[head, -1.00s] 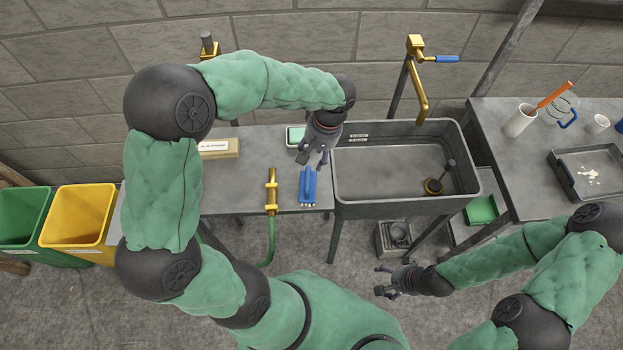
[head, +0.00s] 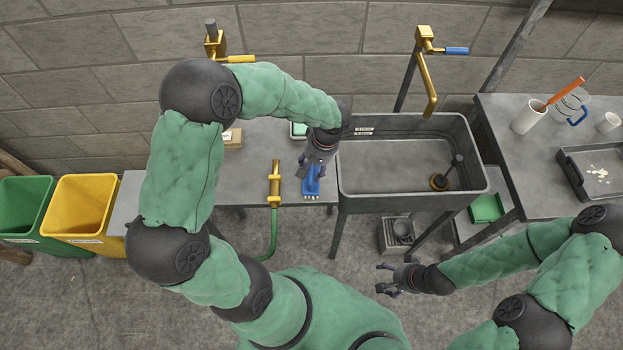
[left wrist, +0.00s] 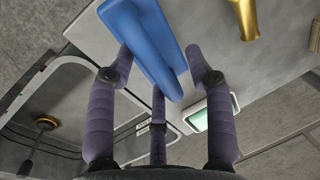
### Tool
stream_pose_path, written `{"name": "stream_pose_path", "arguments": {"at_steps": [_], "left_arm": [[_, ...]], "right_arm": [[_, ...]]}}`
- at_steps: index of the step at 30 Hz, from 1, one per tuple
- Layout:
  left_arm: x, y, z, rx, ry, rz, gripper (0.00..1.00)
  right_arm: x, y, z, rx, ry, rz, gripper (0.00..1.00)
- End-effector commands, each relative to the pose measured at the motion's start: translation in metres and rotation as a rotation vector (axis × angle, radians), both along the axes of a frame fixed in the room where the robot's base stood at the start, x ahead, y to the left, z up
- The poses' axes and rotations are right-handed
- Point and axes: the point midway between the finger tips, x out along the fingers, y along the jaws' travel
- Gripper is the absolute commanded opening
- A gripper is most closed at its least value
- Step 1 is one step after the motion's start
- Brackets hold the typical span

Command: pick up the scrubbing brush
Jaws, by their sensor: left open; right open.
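The blue scrubbing brush (head: 312,183) lies near the front edge of the grey side table, left of the sink, with pale bristles showing at its front end. My left gripper (head: 315,168) is open right above the brush and hides its rear part. In the left wrist view the brush (left wrist: 150,45) lies between the open fingers of my left gripper (left wrist: 165,65); I cannot tell whether they touch it. My right gripper (head: 385,279) is open and empty in front of the sink, away from the brush.
The grey sink (head: 478,185) stands right of the brush and holds a plunger-like tool (head: 442,180). Green (head: 22,208) and yellow (head: 80,210) bins stand at the left.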

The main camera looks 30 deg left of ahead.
Motion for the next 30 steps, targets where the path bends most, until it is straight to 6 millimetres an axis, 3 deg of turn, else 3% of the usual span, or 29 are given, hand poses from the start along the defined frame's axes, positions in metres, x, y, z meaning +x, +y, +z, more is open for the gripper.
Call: {"name": "stream_pose_path", "arguments": {"at_steps": [4, 9, 10, 24, 30], "left_arm": [[0.0, 0.0, 0.001, 0.0, -0.001, 0.0, 0.52], [0.0, 0.0, 0.001, 0.0, 0.0, 0.0, 0.04], [0.0, 0.0, 0.001, 0.0, 0.0, 0.0, 0.0], [-0.001, 0.0, 0.001, 0.0, 0.001, -0.001, 0.0], [0.0, 0.0, 0.014, 0.001, 0.0, -0.001, 0.0]], "right_arm": [[0.0, 0.0, 0.001, 0.0, 0.0, 0.0, 0.76], [0.0, 0.0, 0.001, 0.0, 0.0, 0.0, 0.76], [0.0, 0.0, 0.001, 0.0, 0.0, 0.0, 0.76], [0.0, 0.0, 0.001, 0.0, 0.0, 0.0, 0.76], [0.0, 0.0, 0.004, 0.0, 0.0, 0.0, 0.76]]}}
